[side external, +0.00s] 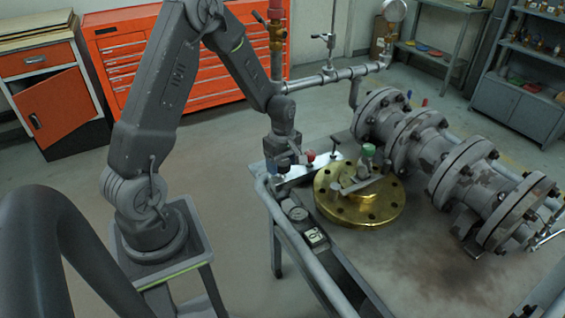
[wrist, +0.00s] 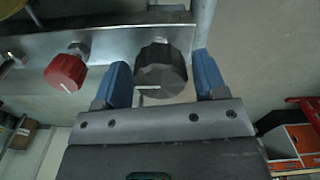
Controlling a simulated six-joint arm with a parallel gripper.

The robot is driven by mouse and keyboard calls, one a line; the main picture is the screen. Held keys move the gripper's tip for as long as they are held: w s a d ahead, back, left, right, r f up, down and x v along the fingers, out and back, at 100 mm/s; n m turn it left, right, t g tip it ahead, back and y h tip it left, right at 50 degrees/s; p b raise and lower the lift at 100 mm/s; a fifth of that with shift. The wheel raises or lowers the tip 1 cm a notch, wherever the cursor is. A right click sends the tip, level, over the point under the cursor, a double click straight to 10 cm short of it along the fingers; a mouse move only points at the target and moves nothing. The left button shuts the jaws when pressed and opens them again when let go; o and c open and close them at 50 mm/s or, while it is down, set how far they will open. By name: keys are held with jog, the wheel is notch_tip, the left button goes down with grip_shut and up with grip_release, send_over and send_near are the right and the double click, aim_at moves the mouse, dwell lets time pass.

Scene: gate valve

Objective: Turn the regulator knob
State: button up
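A dark, ridged round knob (wrist: 160,68) with a white pointer line sits on a metal bracket in the wrist view. A red round knob (wrist: 65,73) with a white mark is to its left; it also shows in the side view (side external: 310,156). The task does not say which knob is the regulator's. My gripper (wrist: 160,62) has its two blue fingers on either side of the dark knob. They look open, with a narrow gap on the right; contact on the left is unclear. In the side view my gripper (side external: 278,164) points down at the bracket, hiding most of the dark knob.
The metal bracket (wrist: 110,45) carries both knobs. A brass flange (side external: 340,208) with a green-topped fitting (side external: 368,150) stands right of my gripper. Large flanged pipes (side external: 425,150) lie beyond it. A vertical pipe (wrist: 203,25) rises close to the right finger.

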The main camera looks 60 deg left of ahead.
jog(key=c, duration=0.7)
jog(key=shift+m, duration=0.4)
jog(key=m, duration=0.3)
jog(key=shift+m, duration=0.3)
jog(key=m, duration=0.4)
jog(key=shift+m, duration=0.3)
jog(key=m, duration=1.2)
jog(key=shift+m, duration=0.3)
